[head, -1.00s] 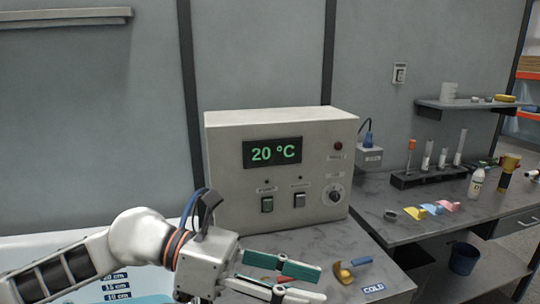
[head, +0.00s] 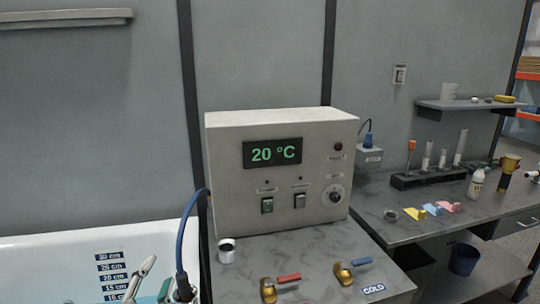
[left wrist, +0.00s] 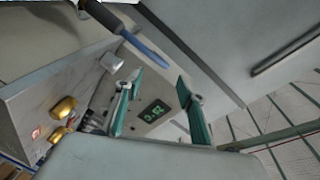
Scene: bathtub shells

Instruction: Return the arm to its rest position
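My left gripper (head: 157,278) shows only in part at the bottom left of the head view, in front of the white bathtub (head: 50,260). In the left wrist view its two teal-padded fingers (left wrist: 158,82) are spread apart, with nothing held between them. The rest of the left arm is below the head view's lower edge. My right gripper is not in view.
A control box (head: 225,160) reading 20 °C stands on the grey counter (head: 315,245). A small white cup (head: 227,252), a red-handled tap (head: 268,290) and a cold tap (head: 343,274) are in front. A blue hose (head: 182,240) hangs beside the gripper.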

